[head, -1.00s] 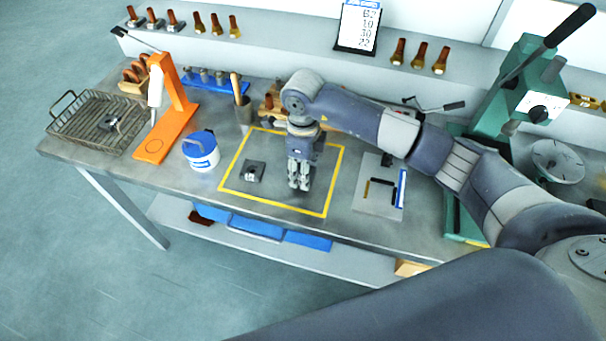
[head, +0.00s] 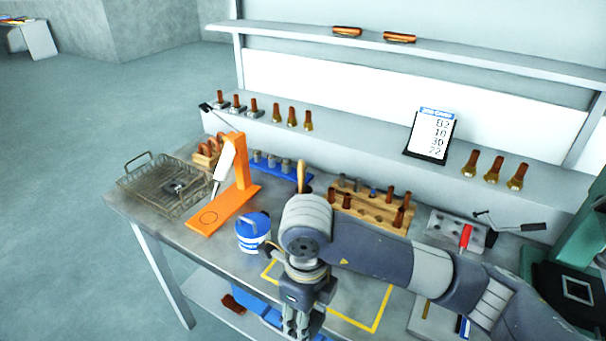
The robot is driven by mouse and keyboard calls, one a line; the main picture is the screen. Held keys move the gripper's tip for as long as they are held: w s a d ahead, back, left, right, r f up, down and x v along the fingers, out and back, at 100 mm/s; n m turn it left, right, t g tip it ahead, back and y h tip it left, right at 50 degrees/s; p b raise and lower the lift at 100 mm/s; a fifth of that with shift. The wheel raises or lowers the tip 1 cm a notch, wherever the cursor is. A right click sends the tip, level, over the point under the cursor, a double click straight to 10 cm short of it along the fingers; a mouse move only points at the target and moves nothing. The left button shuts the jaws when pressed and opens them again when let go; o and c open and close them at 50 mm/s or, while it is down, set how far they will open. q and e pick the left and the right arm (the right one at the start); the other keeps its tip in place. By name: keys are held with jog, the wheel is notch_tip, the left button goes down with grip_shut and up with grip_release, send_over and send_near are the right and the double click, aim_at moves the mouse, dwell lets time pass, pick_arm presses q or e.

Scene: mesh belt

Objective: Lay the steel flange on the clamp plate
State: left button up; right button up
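My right gripper (head: 298,324) points down in front of the bench, cut by the bottom edge of the head view. Its fingertips are out of frame, so whether it is open or holds anything is not clear. No steel flange can be made out for certain. A small dark metal piece (head: 178,188) lies in the wire basket (head: 150,200) at the bench's left end. A flat grey plate (head: 424,318), possibly the clamp plate, lies at lower right, partly hidden by my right arm. My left gripper is not in view.
An orange stand (head: 240,190) and blue-lidded tub (head: 252,232) stand left of my arm. A yellow outline (head: 384,306) marks the bench, largely covered by the arm. Behind are a wooden peg block (head: 375,205) and a number card (head: 432,135). A green machine (head: 560,275) stands right.

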jog(key=d+n, duration=0.2)
jog(key=n, duration=0.1)
jog(key=d+r+n, duration=0.1)
jog(key=d+n, duration=0.2)
jog(key=n, duration=0.1)
jog(key=d+n, duration=0.3)
jog(key=n, duration=0.1)
jog(key=shift+s+r, duration=0.15)
jog(key=shift+r, duration=0.2)
jog(key=s+d+r+n, duration=0.2)
jog(key=d+n, duration=0.6)
jog(key=n, duration=0.5)
jog(key=shift+s+r+n, duration=0.25)
jog(key=shift+s+n, duration=0.15)
jog(key=shift+s, duration=0.1)
